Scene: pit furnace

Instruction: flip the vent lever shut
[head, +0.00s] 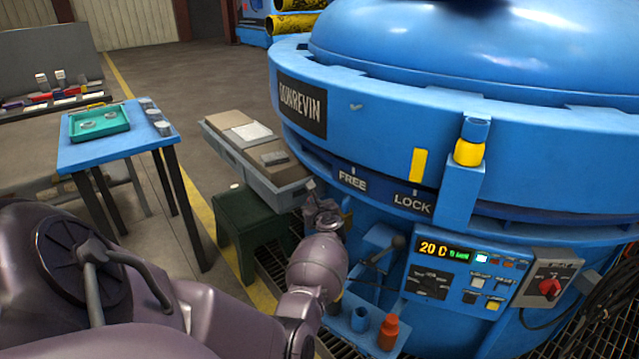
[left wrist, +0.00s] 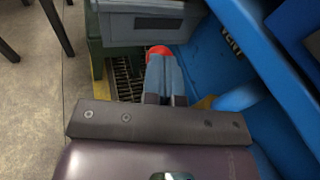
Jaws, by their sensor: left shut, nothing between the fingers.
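The vent lever shows in the left wrist view as a red ball knob (left wrist: 158,51) just beyond my fingertips. The fingers cover the part below the knob, so I cannot tell whether they touch it. A VENT label (left wrist: 231,38) is on the blue furnace wall to the right, and a yellow part (left wrist: 205,102) shows beside the fingers. My left gripper (left wrist: 164,62) is shut and empty. In the head view the left gripper (head: 311,188) is at the furnace's left side, and the knob is hidden there. My right gripper is not in view.
The blue furnace (head: 400,125) fills the right side. A grey bin (head: 262,172) on a green stand (head: 245,225) is close beside the left gripper. A control panel (head: 455,280) and a red bottle (head: 388,332) are to the right. A blue table (head: 110,150) stands left.

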